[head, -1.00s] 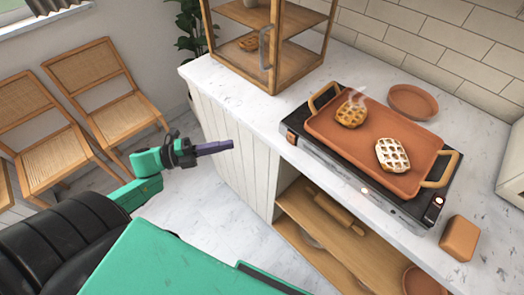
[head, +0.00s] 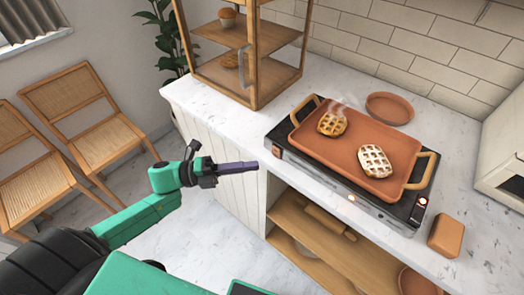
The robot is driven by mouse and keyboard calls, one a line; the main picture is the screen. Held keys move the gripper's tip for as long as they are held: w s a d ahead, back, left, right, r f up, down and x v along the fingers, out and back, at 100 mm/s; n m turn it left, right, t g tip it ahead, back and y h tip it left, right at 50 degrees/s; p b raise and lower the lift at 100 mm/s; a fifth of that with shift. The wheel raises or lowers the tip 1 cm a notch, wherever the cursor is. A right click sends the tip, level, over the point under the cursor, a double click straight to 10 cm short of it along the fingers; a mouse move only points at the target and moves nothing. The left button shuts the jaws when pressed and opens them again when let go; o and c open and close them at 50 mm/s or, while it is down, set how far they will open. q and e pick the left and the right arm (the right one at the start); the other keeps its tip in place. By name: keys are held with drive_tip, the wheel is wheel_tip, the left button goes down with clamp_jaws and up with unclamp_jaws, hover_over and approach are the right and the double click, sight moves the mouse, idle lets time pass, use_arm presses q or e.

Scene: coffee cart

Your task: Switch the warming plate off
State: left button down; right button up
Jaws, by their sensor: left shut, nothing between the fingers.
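The warming plate (head: 412,217) is a black slab with a metal front on the white counter. A terracotta tray (head: 345,148) with two wooden handles lies on top. My right gripper is out of view.
A wooden display case (head: 255,75) with a grey handle stands behind the plate. A terracotta dish (head: 390,108) lies behind the tray, and a brown block (head: 446,235) sits right of the plate. Below is an open shelf (head: 310,238) with a rolling pin (head: 330,223).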

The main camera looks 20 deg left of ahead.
sight(279, 153)
use_arm(q)
drive_tip(key=w, duration=0.1)
drive_tip(key=w+d, duration=0.2)
drive_tip(key=shift+w+d+r+p, duration=0.15)
drive_tip(key=shift+w+r+p, duration=0.1)
drive_tip(key=shift+r+p, duration=0.1)
drive_tip(key=shift+w+d+f, duration=0.1)
drive_tip(key=shift+w+d, duration=0.05)
drive_tip(key=shift+w, duration=0.2)
